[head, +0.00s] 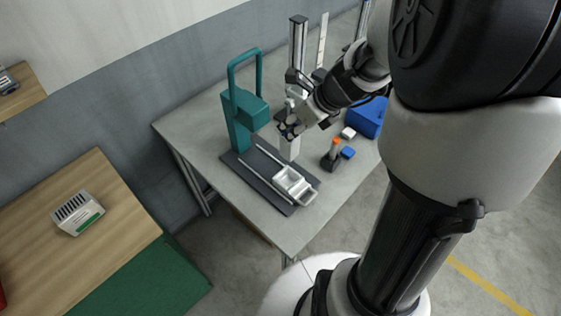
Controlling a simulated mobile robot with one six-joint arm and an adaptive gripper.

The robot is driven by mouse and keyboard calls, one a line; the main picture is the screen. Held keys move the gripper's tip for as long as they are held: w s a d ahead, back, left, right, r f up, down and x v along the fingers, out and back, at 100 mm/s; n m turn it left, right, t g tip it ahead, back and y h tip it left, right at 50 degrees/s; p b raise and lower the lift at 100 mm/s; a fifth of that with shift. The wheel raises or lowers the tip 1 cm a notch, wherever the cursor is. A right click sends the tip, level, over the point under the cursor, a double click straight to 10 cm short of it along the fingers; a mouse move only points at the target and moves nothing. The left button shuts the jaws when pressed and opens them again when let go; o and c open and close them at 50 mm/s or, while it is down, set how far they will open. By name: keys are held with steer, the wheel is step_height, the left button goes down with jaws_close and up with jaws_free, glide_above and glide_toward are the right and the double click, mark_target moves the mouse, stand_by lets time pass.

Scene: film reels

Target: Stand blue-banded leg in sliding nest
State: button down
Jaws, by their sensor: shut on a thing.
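My gripper (290,129) is above the table, just right of the teal press-like frame (240,120). It is shut on a pale upright piece (290,149), which appears to be the leg and extends below the jaws. I cannot make out a blue band on it, and the jaws hide its upper part. The sliding nest (307,199) is a light grey tray with a handle, at the near end of the rails on a dark base plate (270,188). The held piece is behind the nest in the picture; its exact height is unclear.
Right of the nest stand a dark holder with an orange-topped item (336,146), a small blue block (348,153) and a white block (348,132). A blue bin (366,119) and a tall metal post (298,45) are behind. The table's near-left surface is clear.

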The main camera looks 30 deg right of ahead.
step_height(320, 180, down, 15)
steer(key=b, duration=0.8)
steer(key=c, duration=1.1)
jaws_free()
steer(key=shift+f, duration=0.1)
steer(key=p+v, duration=0.6)
steer(key=v, duration=0.6)
steer(key=shift+a+r, duration=0.1)
steer(key=shift+r, duration=0.1)
